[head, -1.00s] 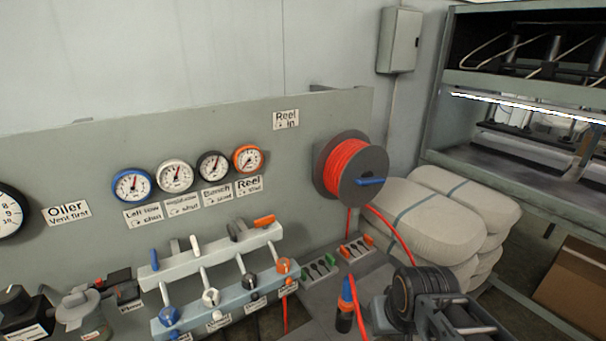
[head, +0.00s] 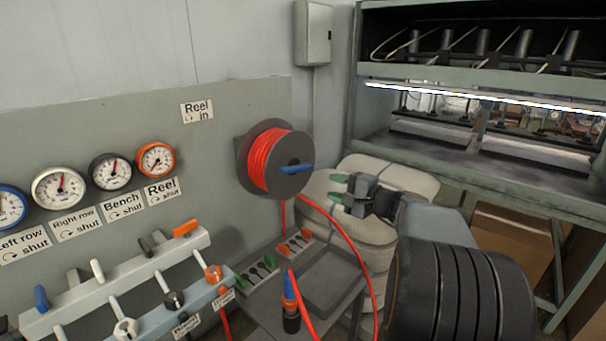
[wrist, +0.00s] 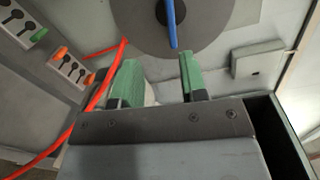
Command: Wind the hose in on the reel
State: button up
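The reel (head: 280,160) is a dark grey drum on the panel, wound with red hose (head: 262,158). A blue crank handle (head: 297,169) sticks out from its face. The hose hangs from the reel and runs down to the right. My gripper (head: 342,188) is to the right of and below the reel, apart from it. In the wrist view its green-tipped fingers (wrist: 156,80) are spread with nothing between them. The reel's disc (wrist: 165,25) and the blue handle (wrist: 172,22) lie beyond the fingertips, the handle ahead near the right finger.
Gauges and a valve manifold (head: 110,285) are at left. Pale sacks (head: 390,175) lie behind my gripper, with a press rack (head: 490,170) at right.

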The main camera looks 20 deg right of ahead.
aim_at(304, 169)
jog(key=shift+m+t, duration=0.3)
jog(key=shift+t, duration=0.1)
jog(key=x, duration=0.4)
jog(key=d+p+x, duration=0.1)
jog(key=x, duration=0.3)
jog(key=p+x, duration=0.1)
jog(key=x, duration=0.4)
jog(key=shift+w+d+r, duration=0.2)
jog(key=shift+w+d, duration=0.05)
jog(key=shift+w, duration=0.2)
jog(key=shift+c, duration=0.3)
grip_shut()
